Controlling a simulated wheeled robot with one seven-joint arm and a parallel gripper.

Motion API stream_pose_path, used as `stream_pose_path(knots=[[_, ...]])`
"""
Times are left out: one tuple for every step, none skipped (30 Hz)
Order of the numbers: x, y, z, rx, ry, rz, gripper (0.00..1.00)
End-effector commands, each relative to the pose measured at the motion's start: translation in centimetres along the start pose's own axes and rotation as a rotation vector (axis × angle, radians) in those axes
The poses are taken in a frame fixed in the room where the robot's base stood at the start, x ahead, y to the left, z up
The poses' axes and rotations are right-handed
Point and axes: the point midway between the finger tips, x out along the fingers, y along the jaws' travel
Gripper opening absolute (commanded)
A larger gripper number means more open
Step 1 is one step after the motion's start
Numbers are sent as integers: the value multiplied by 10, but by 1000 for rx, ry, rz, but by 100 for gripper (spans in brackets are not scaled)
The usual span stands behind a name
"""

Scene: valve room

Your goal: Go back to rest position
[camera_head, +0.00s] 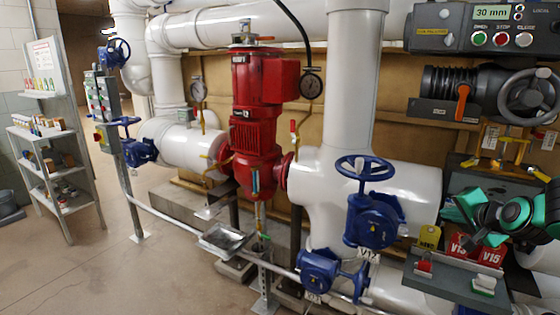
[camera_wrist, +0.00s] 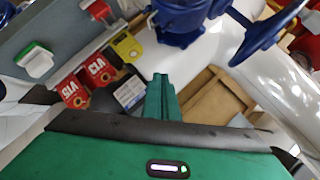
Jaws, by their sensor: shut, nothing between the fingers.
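My gripper (camera_head: 464,206) is at the right of the head view, on my arm coming in from the right edge. It hangs in front of the pipes, above a small grey shelf with tags. In the wrist view its green fingers (camera_wrist: 162,98) are together with nothing between them. Beyond them are a yellow tag (camera_wrist: 127,47) and two red tags, one marked V15 (camera_wrist: 70,92) and one V13 (camera_wrist: 98,70). The fingers look apart from the tags. My arm hides part of the pipe and shelf behind it.
The blue valve V12 (camera_head: 374,218) stands left of my gripper, with another blue valve (camera_head: 322,270) lower. A grey handwheel (camera_head: 530,97) and control box (camera_head: 490,27) are above. The grey tag shelf (camera_head: 455,287) is below. Open floor (camera_head: 110,275) lies at the left.

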Motion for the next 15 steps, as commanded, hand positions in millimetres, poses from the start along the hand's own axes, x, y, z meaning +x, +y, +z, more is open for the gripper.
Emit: stream_pose_path(knots=[[-11,8,10,-67,-37,55,0],[-18,16,16,-104,-62,93,0],[-27,26,24,-153,-97,142,0],[-35,35,30,-186,-123,180,0],[-44,43,35,-219,-150,216,0],[-56,54,41,-259,-185,263,0],[-65,62,46,-288,-215,298,0],[-75,70,50,-315,-243,332,0],[-90,80,56,-348,-283,376,0],[-101,88,61,-370,-314,410,0],[-112,96,66,-391,-345,441,0],[-128,106,72,-416,-390,481,0],[-141,113,76,-432,-423,510,0],[-153,120,81,-447,-457,536,0],[-170,128,87,-462,-502,570,0]])
